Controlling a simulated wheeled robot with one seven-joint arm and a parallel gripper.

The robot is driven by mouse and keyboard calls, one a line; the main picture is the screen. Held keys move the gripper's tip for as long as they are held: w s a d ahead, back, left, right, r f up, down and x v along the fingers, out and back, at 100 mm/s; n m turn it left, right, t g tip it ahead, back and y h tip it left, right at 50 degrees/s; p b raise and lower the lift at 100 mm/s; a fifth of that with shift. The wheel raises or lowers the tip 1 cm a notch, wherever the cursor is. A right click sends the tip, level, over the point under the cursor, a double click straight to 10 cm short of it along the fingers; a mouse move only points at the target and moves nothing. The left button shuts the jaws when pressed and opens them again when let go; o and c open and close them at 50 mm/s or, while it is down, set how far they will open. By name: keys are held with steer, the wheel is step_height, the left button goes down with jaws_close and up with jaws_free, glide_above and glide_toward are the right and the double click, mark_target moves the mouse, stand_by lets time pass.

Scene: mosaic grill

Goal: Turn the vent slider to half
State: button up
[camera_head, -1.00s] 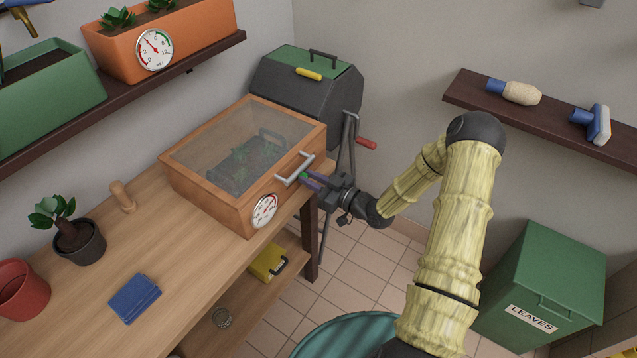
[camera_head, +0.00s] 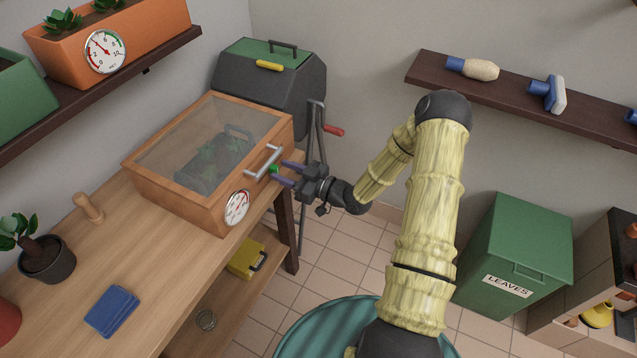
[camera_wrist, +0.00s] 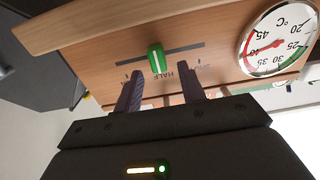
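The vent slider is a green knob (camera_wrist: 157,58) in a dark slot on the front of a wooden glass-topped box (camera_head: 180,198). It also shows in the head view (camera_head: 273,169). My gripper (camera_head: 288,174) is open at the box front. Its two fingers (camera_wrist: 162,82) are on either side of the knob in the picture, with visible gaps to it. Nothing is held.
A round dial (camera_head: 237,208) and a metal handle (camera_head: 264,162) are on the box front near my gripper. A grey drum with a red crank (camera_head: 333,131) stands behind. The box rests on a wooden bench (camera_head: 150,265). Free floor (camera_head: 325,245) lies to the right.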

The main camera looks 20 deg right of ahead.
steer(key=b+v, duration=0.1)
steer(key=v, duration=1.5)
steer(key=shift+d, duration=0.1)
step_height(320, 180, up, 9)
steer(key=w+m+g+h+p, duration=0.25)
steer(key=g+h+p, duration=0.35)
steer(key=h, duration=0.5)
steer(key=s+a+r+m+g+h+p, duration=0.1)
steer(key=s+a+r+m+g+p, duration=0.3)
steer(key=s+r, duration=0.7)
steer(key=s+a+m, duration=0.2)
steer(key=s+a, duration=0.1)
steer(key=shift+a+r+h+p, duration=0.2)
steer(key=shift+a+h+p, duration=0.05)
steer(key=shift+h+p, duration=0.15)
